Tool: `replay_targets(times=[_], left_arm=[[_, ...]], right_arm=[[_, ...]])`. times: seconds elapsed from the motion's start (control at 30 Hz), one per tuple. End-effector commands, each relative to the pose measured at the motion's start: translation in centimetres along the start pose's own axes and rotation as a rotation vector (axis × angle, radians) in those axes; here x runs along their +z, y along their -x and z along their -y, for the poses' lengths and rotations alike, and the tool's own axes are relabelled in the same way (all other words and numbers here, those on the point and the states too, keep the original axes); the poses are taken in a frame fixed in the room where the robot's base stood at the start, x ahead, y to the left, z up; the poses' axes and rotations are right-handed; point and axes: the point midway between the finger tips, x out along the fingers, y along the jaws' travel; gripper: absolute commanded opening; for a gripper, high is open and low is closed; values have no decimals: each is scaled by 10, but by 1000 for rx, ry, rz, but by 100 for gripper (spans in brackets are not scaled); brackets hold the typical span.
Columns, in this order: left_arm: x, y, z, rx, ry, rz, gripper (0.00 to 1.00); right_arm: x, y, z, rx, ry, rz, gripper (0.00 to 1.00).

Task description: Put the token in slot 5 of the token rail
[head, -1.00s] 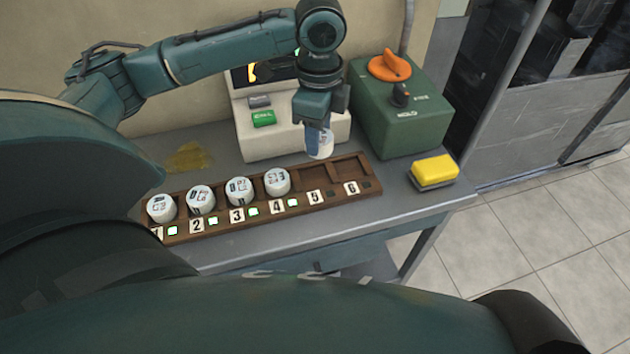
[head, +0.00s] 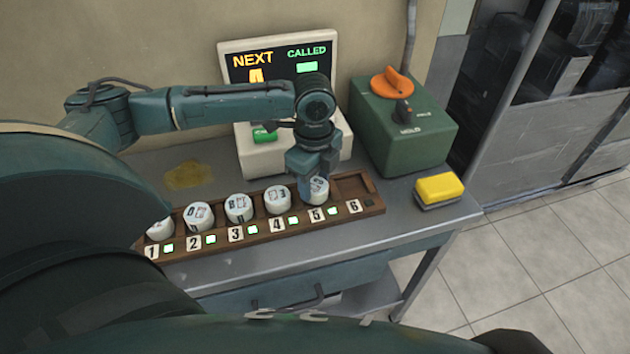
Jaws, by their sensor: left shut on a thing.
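The wooden token rail (head: 375,206) lies along the front of the grey table, with slots numbered 1 to 6. White tokens sit in slots 1 to 4. Another white token (head: 318,189) is at slot 5, and the small light beside the number 5 is lit green. My left gripper (head: 313,187) points down over slot 5 and is shut on this token; its fingers hide part of it. Slot 6 (head: 354,186) is empty and its light is dark. My right gripper is not in view.
Behind the rail stands a display machine (head: 260,155) with a green button, its screen reading NEXT and CALLED. A green box (head: 385,135) with an orange knob is to its right. A yellow sponge (head: 440,187) lies near the table's right edge. A yellowish stain (head: 188,175) marks the table.

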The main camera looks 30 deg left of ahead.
Motion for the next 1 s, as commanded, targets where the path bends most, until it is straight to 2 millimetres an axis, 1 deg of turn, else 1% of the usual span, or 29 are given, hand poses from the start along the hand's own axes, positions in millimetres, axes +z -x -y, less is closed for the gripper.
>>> replay_targets(times=[0.37,0.4,0.63,0.67,0.9,1.0], left_arm=[[-1,-4,0,1,0,-1,23],[-1,-4,0,0,0,-1,47],[0,-4,0,0,0,-1,66],[0,-4,0,0,0,-1,67],[0,-3,0,-1,0,0,67],[0,4,0,-2,1,0,67]], right_arm=[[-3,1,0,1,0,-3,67],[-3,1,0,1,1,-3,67],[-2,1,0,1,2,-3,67],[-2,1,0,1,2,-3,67],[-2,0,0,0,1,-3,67],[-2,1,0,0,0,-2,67]])
